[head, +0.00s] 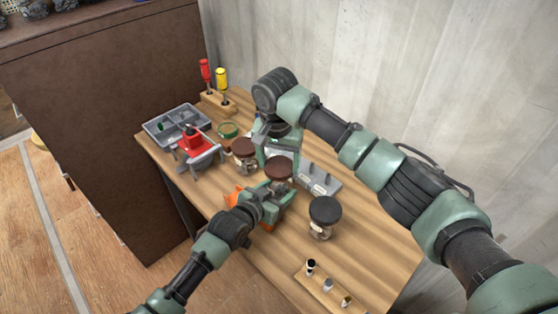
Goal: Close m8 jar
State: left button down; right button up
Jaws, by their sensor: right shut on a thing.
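A jar with a brown lid (279,168) stands mid-bench, its body mostly hidden by my grippers. My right gripper (279,156) comes down from above and is shut on this brown lid. My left gripper (270,196) reaches in from the lower left, close below the lid; whether its fingers touch the jar is hidden. A second brown-lidded glass jar (244,161) stands behind to the left. A black-lidded glass jar (321,229) stands to the right, closed. I cannot read any label that tells which is m8.
A red vise (198,143), a grey divided tray (160,128) and a screwdriver rack (217,104) stand at the back left. A grey bin (322,180) lies behind the grippers, orange parts beside my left gripper. A small wooden rack (318,287) sits near the front.

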jog(key=shift+f, duration=0.15)
jog(key=shift+f, duration=0.75)
jog(key=shift+f, duration=0.6)
jog(key=m, duration=0.5)
jog(key=shift+a+m+g, duration=0.2)
jog(key=shift+m+g, duration=0.1)
jog(key=m, duration=0.5)
jog(key=shift+w+m+h, duration=0.1)
jog(key=shift+m+h, duration=0.3)
jog(key=m+g, duration=0.1)
jog(key=m, duration=0.5)
jog(key=shift+w, duration=0.1)
jog(key=m, duration=0.6)
jog(key=shift+w+d+m+g, duration=0.1)
jog(key=shift+d+m+g, duration=0.05)
jog(key=shift+m+g, duration=0.2)
